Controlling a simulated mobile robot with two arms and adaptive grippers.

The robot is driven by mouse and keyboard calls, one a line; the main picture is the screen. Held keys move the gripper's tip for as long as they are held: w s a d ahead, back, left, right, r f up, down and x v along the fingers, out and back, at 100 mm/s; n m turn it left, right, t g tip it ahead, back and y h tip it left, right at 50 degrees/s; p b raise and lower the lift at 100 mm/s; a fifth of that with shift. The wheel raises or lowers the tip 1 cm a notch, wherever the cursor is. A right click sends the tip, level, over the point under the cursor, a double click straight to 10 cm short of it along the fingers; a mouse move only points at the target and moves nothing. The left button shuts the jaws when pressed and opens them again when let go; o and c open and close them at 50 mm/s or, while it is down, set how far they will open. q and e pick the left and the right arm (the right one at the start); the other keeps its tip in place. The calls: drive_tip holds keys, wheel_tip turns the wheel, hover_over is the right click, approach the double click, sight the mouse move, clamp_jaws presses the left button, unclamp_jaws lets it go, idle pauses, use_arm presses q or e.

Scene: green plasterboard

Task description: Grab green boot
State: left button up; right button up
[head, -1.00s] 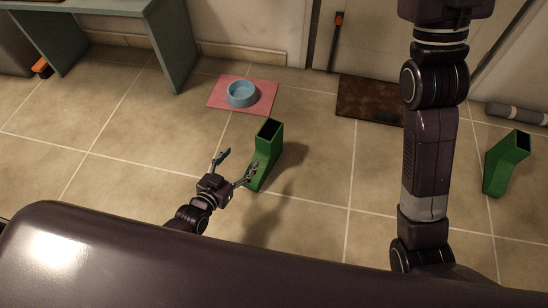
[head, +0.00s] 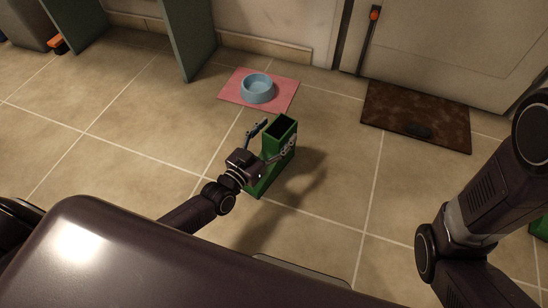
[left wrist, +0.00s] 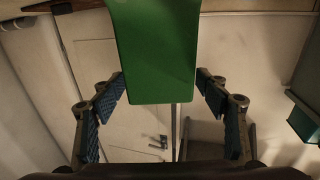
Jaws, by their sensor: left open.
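A green boot (head: 276,160) stands upright on the tiled floor, its dark open top facing up. My left gripper (head: 273,139) is open at the boot, one finger to the left of its shaft and the other across its near right side. In the left wrist view the boot (left wrist: 155,50) fills the top middle, between the two spread fingers (left wrist: 162,92); I cannot tell whether they touch it. A second green boot (head: 539,228) shows partly at the right edge, cut off behind my right arm. My right gripper is out of view.
A blue bowl (head: 257,88) sits on a pink mat (head: 230,95) behind the boot. A brown doormat (head: 450,130) lies by the door. Green bench legs (head: 188,40) stand at the back left. Floor around the boot is clear.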

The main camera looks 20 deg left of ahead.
sight(289, 118)
use_arm(q)
drive_tip(key=b+x, duration=0.2)
drive_tip(key=x, duration=0.1)
drive_tip(key=shift+w+f, duration=0.15)
drive_tip(key=shift+f, duration=0.2)
drive_tip(key=shift+w+d+r+b, duration=0.15)
drive_tip(key=shift+w+b, duration=0.2)
drive_tip(key=shift+w, duration=0.05)
drive_tip(key=shift+r, duration=0.1)
clamp_jaws()
